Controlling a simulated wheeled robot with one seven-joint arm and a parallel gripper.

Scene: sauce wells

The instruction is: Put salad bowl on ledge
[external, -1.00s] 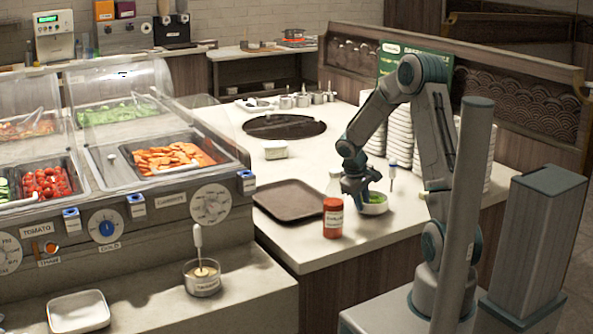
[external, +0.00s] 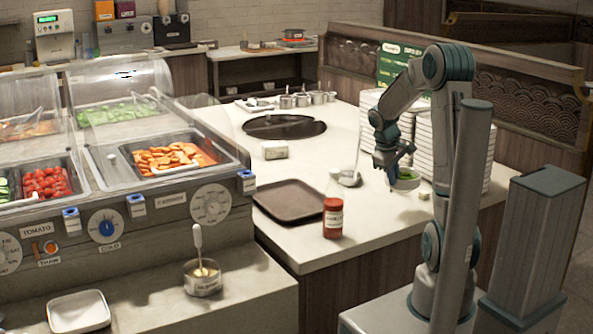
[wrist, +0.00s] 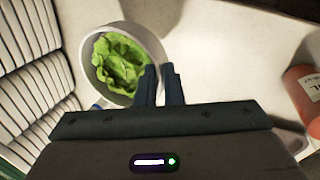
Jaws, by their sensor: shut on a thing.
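The salad bowl (external: 405,185) is a round white bowl with green leaves inside, at the right part of the white counter. My gripper (external: 392,170) is shut on its rim. In the wrist view the bowl (wrist: 150,40) hangs at the upper left, its near right rim between the fingertips (wrist: 161,72). It seems to be held just above the counter; the gap is too small to tell for sure. A low ledge (external: 130,295) runs along the front of the salad bar at lower left, far from the bowl.
A red-filled bottle (external: 333,215) and a dark tray (external: 289,200) stand on the counter left of my gripper. White plate stacks (external: 428,150) rise close behind the bowl. On the ledge are a white dish (external: 79,312) and a small pot (external: 203,278) with a ladle.

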